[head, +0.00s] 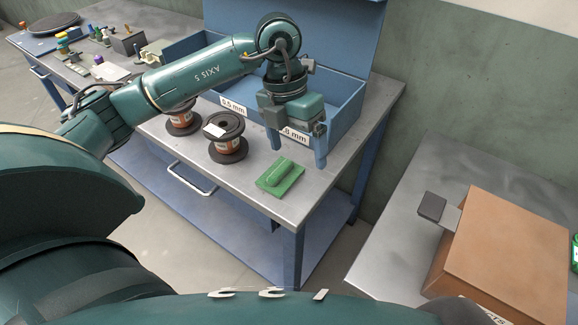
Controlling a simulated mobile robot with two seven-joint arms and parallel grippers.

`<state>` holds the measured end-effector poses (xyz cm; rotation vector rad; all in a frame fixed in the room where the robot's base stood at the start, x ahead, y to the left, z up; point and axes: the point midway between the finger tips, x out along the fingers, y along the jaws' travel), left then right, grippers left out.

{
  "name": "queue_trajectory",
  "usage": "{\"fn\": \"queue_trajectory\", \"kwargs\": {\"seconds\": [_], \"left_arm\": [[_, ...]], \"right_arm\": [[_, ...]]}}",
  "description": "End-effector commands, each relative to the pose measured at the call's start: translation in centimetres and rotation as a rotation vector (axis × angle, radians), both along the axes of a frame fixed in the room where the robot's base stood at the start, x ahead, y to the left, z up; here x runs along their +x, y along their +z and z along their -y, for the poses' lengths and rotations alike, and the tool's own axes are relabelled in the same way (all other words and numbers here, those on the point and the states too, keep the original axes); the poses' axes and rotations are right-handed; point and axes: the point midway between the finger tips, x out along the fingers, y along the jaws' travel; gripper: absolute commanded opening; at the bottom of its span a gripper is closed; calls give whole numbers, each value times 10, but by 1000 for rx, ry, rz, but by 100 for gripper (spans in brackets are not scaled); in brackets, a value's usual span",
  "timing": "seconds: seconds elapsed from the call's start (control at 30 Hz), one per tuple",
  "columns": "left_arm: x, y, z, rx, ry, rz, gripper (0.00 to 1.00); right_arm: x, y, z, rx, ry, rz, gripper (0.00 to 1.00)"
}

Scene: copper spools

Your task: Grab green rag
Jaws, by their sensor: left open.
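The green rag (280,178) lies folded on the grey workbench (245,183), close to its front right corner. My left gripper (296,146) is above and behind the rag, in front of the blue bin, with its fingers pointing down. It is open and empty, apart from the rag. My right gripper does not show in the head view.
Two copper spools, one (227,138) left of the rag and one (183,118) farther left, stand on the bench. A blue bin (347,112) with size labels stands behind. A brown box (508,245) sits on a grey table (400,240) at right.

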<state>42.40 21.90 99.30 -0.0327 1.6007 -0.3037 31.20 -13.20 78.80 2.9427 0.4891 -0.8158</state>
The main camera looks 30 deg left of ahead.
Motion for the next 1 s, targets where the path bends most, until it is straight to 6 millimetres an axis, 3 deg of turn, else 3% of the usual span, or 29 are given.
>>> {"fn": "queue_trajectory", "kwargs": {"seconds": [0.03, 0.1, 0.23, 0.6, 0.87, 1.0], "left_arm": [[6, 7, -18, 75, 31, 21, 89], [10, 14, -36, 151, 65, 36, 89], [12, 14, -50, 213, 96, 43, 89], [11, -49, -50, 214, 95, 44, 89], [11, -68, -49, 213, 94, 44, 89], [8, -89, -46, 212, 94, 43, 89]], "right_arm": [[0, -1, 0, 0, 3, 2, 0], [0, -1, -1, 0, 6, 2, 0], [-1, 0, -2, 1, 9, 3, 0], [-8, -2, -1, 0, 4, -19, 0], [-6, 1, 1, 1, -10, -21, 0], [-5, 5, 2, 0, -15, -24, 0]]}}
